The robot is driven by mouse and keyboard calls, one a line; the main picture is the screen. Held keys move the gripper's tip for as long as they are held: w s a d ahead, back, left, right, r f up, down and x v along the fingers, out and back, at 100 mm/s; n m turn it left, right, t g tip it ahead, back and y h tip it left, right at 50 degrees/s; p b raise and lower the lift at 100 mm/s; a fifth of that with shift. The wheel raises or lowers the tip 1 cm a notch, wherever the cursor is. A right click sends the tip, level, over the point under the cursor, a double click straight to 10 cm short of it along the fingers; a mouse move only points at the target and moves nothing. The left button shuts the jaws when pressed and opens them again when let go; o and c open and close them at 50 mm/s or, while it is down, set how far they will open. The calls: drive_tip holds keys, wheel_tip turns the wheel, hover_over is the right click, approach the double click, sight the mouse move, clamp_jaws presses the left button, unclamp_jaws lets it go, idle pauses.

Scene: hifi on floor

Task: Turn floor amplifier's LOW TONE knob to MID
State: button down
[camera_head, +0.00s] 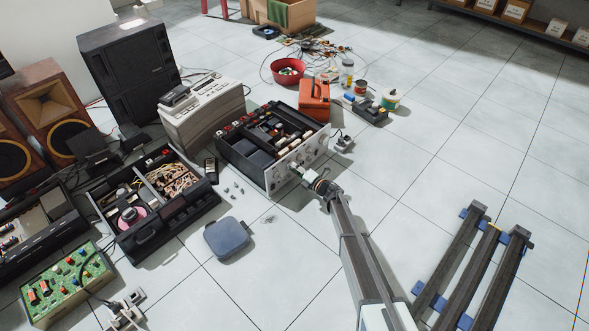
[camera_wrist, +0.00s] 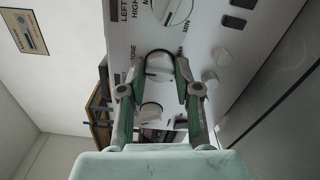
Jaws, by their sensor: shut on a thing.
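The floor amplifier (camera_head: 300,160) sits open-topped on the tiles, its silver front panel with several knobs facing right. A larger knob (camera_wrist: 172,9) and another white knob (camera_wrist: 152,110) stand nearby.
A red toolbox (camera_head: 314,100) stands behind the amplifier's far end. An open black chassis (camera_head: 165,205) and a blue-grey pad (camera_head: 227,238) lie to the left. A dark rail frame (camera_head: 475,265) lies at right. The floor right of the panel is mostly clear.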

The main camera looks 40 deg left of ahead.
drive_tip(key=c, duration=0.8)
unclamp_jaws()
drive_tip(key=shift+a, duration=0.2)
drive_tip(key=shift+d, duration=0.1)
drive_tip(key=s+d, duration=0.1)
drive_tip(key=d, duration=1.1)
